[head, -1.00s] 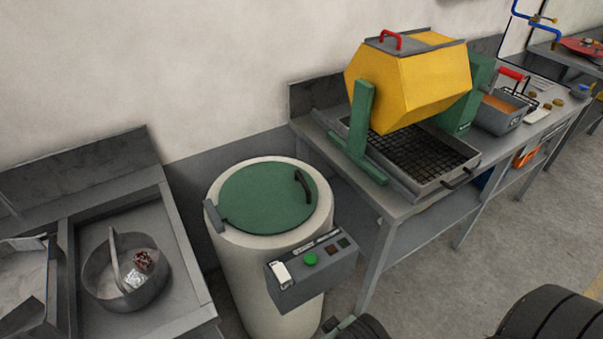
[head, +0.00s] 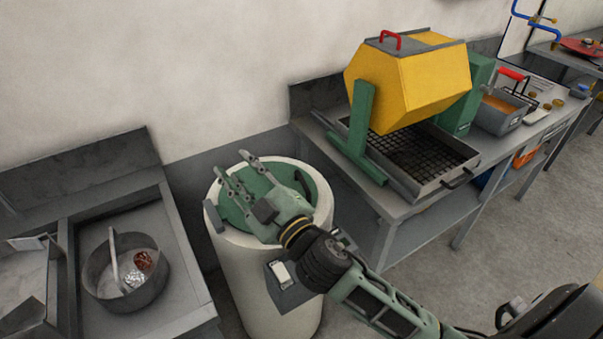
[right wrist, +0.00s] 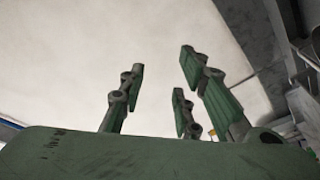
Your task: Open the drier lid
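The drier (head: 268,290) is a cream cylinder standing on the floor, with a control box (head: 290,290) on its front side. Its round green lid (head: 236,214) lies flat on top and looks closed, with a grey hinge block at the left rim. My right gripper (head: 232,168) is over the lid, its fingers pointing to the back left. In the right wrist view its fingers (right wrist: 160,85) are spread, with nothing between them. My left gripper is not in view.
A bench (head: 400,225) with a yellow tumbler (head: 415,85) and a grated tray stands right of the drier. A grey sink unit (head: 185,270) with a round pan (head: 125,285) is at the left. The wall is close behind.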

